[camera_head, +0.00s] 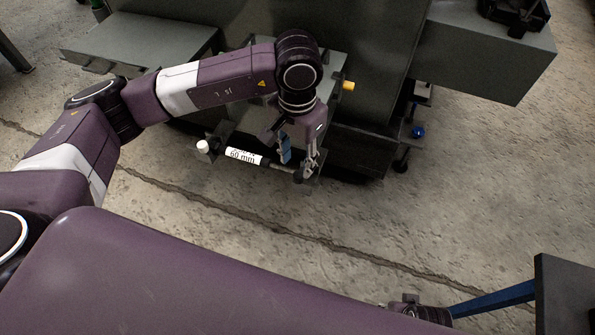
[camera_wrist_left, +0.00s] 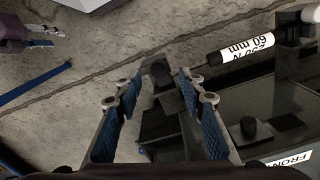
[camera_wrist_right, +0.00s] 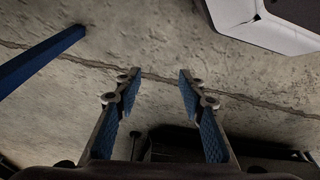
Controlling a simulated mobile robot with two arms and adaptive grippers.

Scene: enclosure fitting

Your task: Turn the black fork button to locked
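My left gripper (camera_head: 299,160) is low at the grey bench unit, near the black end of a strut (camera_head: 243,156) labelled 60 mm. In the left wrist view the left fingers (camera_wrist_left: 159,76) stand apart, with a dark block-like piece (camera_wrist_left: 157,72) at the strut's rod end showing between their tips. Contact cannot be told. A black round knob (camera_wrist_left: 250,127) sits on a dark plate to the right of the fingers. I cannot tell which dark piece is the fork button, or its setting. My right gripper (camera_wrist_right: 159,76) is open and empty over the floor.
The strut's white end (camera_head: 203,147) is to the left. A yellow peg (camera_head: 348,85) sticks out of the grey unit (camera_head: 385,50). A blue bar (camera_head: 495,298) and dark panel (camera_head: 565,300) lie near my right gripper. Concrete floor is open between.

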